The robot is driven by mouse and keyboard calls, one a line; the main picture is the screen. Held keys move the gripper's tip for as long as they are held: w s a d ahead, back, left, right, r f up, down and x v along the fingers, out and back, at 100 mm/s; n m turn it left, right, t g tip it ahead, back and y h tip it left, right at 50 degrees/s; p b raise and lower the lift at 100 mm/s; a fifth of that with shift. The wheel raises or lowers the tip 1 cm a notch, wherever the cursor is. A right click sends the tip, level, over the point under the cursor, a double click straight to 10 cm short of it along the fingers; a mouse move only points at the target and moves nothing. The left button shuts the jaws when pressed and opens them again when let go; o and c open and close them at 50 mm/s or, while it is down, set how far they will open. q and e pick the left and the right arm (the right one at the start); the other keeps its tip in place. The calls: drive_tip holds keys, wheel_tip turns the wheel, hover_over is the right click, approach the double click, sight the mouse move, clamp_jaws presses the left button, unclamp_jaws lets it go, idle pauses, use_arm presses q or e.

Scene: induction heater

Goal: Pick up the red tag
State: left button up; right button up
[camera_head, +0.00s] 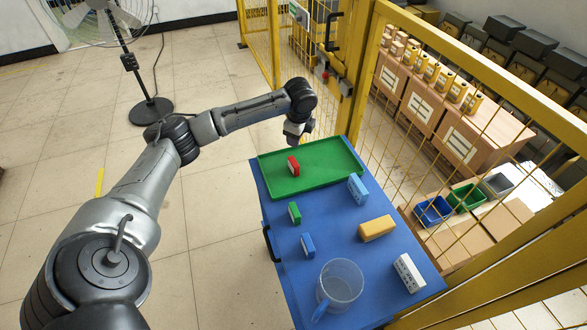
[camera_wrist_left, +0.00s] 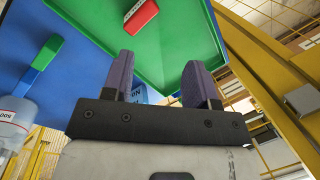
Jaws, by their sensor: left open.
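The red tag (camera_head: 293,166) is a small block with a pale side face, on the green tray (camera_head: 332,167), left of its middle. In the wrist view the red tag (camera_wrist_left: 140,18) shows at the top edge with white lettering on one face, on the green tray (camera_wrist_left: 185,35). My left gripper (camera_head: 296,138) is above the tray's back edge, behind and above the red tag, not touching it. In the wrist view my left gripper's (camera_wrist_left: 160,78) dark fingers are apart with no tag held. My right gripper is not in view.
The blue table (camera_head: 335,225) also bears a green tag (camera_head: 294,213), a blue tag (camera_head: 307,245), a larger blue block (camera_head: 357,189), a yellow block (camera_head: 377,229), a white block (camera_head: 409,273) and a clear jug (camera_head: 343,282). A yellow mesh fence (camera_head: 356,75) stands close behind and right.

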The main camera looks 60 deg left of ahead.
sight(296, 165)
use_arm(q)
drive_tip(key=f+m, duration=0.2)
drive_tip(key=f, duration=0.1)
drive_tip(key=d+f+m+h+b, duration=0.1)
drive_tip(key=f+m, duration=0.2)
drive_tip(key=s+f+m+h+b, duration=0.1)
drive_tip(key=f+m, duration=0.2)
drive_tip(key=shift+d+f+g, duration=0.25)
drive_tip(key=shift+d+g, duration=0.05)
drive_tip(key=shift+g, duration=0.1)
drive_tip(key=shift+s+f+b, duration=0.2)
drive_tip(key=shift+f+b, duration=0.9)
drive_tip(key=shift+f, duration=1.5)
drive_tip(key=shift+c, duration=1.2)
clamp_jaws()
